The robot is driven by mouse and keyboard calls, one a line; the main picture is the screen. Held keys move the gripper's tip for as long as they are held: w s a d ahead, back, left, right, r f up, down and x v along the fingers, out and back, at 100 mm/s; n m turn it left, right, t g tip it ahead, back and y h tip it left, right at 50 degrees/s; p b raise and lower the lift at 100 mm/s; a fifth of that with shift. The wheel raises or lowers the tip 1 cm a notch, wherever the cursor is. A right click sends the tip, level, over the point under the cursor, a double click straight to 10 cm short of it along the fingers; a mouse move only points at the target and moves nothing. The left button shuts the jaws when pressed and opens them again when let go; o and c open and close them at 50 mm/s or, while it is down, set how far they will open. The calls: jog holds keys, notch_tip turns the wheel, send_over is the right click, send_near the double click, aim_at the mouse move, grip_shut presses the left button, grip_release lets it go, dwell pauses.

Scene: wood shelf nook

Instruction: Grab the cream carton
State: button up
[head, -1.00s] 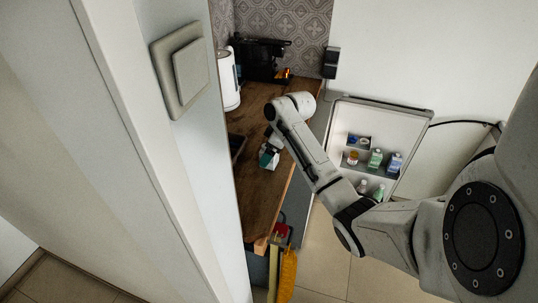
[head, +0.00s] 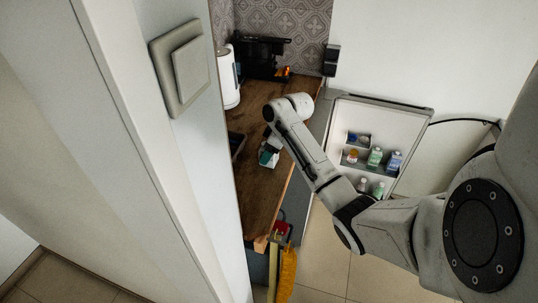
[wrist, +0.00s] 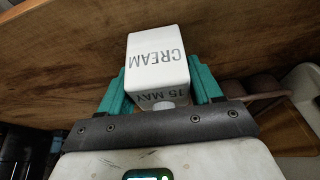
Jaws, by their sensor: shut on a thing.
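The white cream carton (wrist: 158,60) shows in the wrist view with "CREAM" and "15 MAY" printed on it, upside down in the picture. My gripper (wrist: 160,85) is shut on it, with one teal finger on each side. In the head view my gripper (head: 268,156) is over the wooden counter (head: 262,190), and the carton is mostly hidden there by my arm. I cannot tell whether the carton touches the counter.
A fridge door (head: 345,125) stands open at the right with several bottles on its shelves. A white kettle (head: 228,80) and a black coffee machine (head: 262,58) stand at the counter's back. A yellow cloth (head: 287,275) hangs at its front end. A wall edge is close at left.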

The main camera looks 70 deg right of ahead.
jog(key=shift+r, duration=0.1)
jog(key=shift+r, duration=0.25)
notch_tip(320, 180, up, 2)
jog(key=shift+w+r+b, duration=0.1)
jog(key=shift+b, duration=0.6)
jog(key=s+a+r+p, duration=0.4)
jog(key=s+r+p, duration=0.2)
jog(key=s+r, duration=0.4)
jog(key=s, duration=0.3)
jog(key=shift+s, duration=0.35)
